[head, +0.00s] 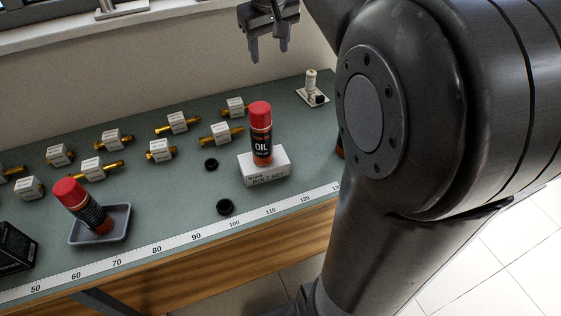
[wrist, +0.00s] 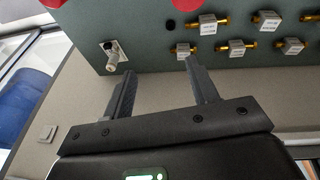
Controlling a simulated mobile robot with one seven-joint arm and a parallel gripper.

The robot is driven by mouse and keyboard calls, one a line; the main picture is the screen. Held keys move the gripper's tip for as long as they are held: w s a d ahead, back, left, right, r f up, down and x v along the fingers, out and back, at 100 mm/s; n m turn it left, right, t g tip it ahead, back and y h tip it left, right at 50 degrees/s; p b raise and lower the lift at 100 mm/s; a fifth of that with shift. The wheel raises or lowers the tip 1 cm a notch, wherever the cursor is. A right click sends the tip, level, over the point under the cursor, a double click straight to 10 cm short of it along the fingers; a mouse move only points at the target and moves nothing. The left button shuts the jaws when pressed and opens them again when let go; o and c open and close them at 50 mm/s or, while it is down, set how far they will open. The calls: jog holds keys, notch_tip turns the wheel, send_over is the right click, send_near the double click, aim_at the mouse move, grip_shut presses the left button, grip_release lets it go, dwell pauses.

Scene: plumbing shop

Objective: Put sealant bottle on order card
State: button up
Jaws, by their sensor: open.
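My gripper (head: 268,48) is open and empty, high above the back of the bench; its two fingers also show in the wrist view (wrist: 158,72). A red-capped bottle (head: 261,135) marked OIL stands upright on a white box (head: 264,173). Another red-capped bottle (head: 82,205) leans in a grey tray (head: 127,216) at the left; its label is too small to read. A white card (head: 302,98) lies at the back right, with a pale cylinder (head: 311,80) and a small black part on it. I cannot tell for certain which is the sealant bottle or the order card.
Several brass fittings (head: 177,123) with white tags are spread over the green bench. A black box (head: 14,249) stands at the left. An orange-red thing (head: 340,151) is mostly hidden behind my arm.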

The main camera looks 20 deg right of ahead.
jog(key=s+a+f, duration=0.2)
jog(key=s+f, duration=0.1)
jog(key=s, duration=0.4)
jog(key=s+a+f+m+t, duration=0.1)
jog(key=s+f, duration=0.3)
jog(key=s, duration=0.4)
jog(key=s+a+f+t+y, duration=0.1)
jog(key=s+a+f, duration=0.2)
jog(key=s, duration=0.5)
jog(key=shift+a+f, duration=0.4)
jog(key=shift+o, duration=0.5)
jog(key=shift+w+r, duration=0.1)
jog(key=shift+w, duration=0.05)
